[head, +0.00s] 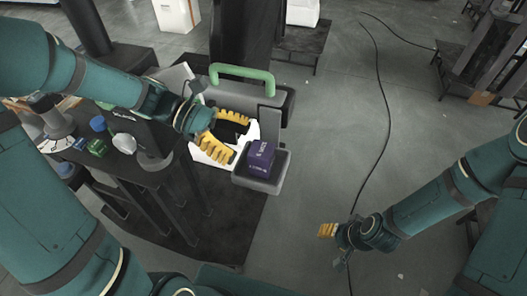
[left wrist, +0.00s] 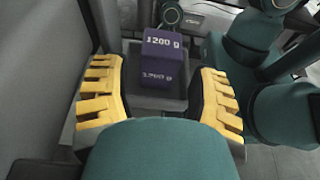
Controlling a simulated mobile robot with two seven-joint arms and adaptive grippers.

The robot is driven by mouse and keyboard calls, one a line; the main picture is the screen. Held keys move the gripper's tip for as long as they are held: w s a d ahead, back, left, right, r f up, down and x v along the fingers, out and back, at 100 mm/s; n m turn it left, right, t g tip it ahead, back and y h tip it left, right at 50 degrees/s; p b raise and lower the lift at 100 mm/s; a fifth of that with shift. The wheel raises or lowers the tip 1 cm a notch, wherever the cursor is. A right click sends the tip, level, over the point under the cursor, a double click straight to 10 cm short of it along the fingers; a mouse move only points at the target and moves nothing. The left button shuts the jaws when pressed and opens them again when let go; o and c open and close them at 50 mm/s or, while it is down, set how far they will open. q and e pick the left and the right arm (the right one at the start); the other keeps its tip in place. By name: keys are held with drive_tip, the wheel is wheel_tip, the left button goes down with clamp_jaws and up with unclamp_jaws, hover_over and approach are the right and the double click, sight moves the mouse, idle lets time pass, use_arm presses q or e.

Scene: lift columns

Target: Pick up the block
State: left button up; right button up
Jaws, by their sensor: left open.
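The block (head: 261,157) is dark purple with pale lettering and sits in a small grey tray (head: 262,184) on the front of a column. In the left wrist view the block (left wrist: 160,60) reads "1200 g" on two faces and stands between and beyond the yellow fingers. My left gripper (head: 241,138) is open and empty, with its fingers spread just left of the block, apart from it. It also shows in the left wrist view (left wrist: 160,85). My right gripper (head: 328,230) is far from the block at the lower right, and its jaw opening is unclear.
A green handle (head: 242,74) arches above the column behind the tray. A dark table (head: 125,170) with small items, including a green block (head: 97,147) and a white rounded thing (head: 124,143), stands left. A black cable (head: 381,100) crosses the open floor at right.

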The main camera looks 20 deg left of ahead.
sight(252, 147)
use_arm(q)
drive_tip(key=x, duration=0.5)
drive_tip(key=shift+s+d+r, duration=0.2)
drive_tip(key=shift+d, duration=0.25)
drive_tip(key=shift+w, duration=0.1)
drive_tip(key=c, duration=1)
